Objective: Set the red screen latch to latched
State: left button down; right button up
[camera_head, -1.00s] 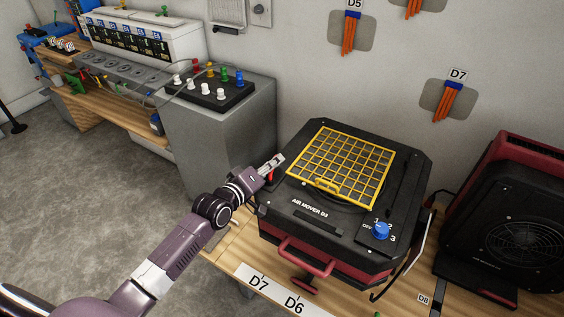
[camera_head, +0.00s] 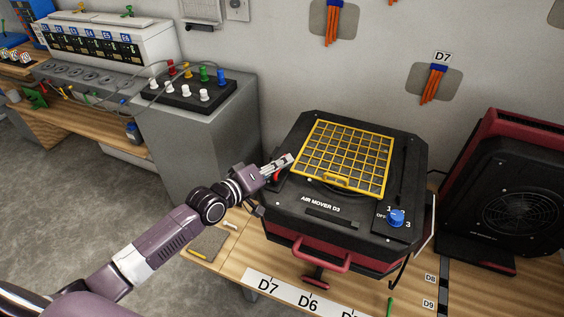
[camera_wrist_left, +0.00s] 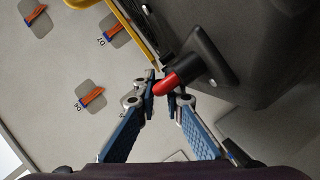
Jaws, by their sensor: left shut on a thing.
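The red screen latch (camera_wrist_left: 171,82) is a short red lever with a black base on the side of the black air mover (camera_wrist_left: 265,45). In the head view a bit of the red latch (camera_head: 278,177) shows under my left gripper (camera_head: 287,162), at the left edge of the air mover labelled D3 (camera_head: 345,228). In the wrist view my left gripper (camera_wrist_left: 161,82) has its fingertips on both sides of the red lever, shut on it. The yellow grid screen (camera_head: 345,157) lies flat on top of the air mover. My right gripper is not in view.
A blue knob (camera_head: 396,218) sits on the air mover's front right corner and a red handle (camera_head: 320,255) at its front. Another red and black blower (camera_head: 515,205) stands at the right. A grey cabinet (camera_head: 200,150) is behind my left arm.

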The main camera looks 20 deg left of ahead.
pick_arm(q)
jog(key=c, duration=2.3)
grip_release()
jog(key=v, duration=1.1)
jog(key=shift+a, duration=0.1)
jog(key=shift+s+a+r, duration=0.1)
jog(key=shift+s+a, duration=0.1)
jog(key=shift+s, duration=0.25)
jog(key=shift+c, duration=0.4)
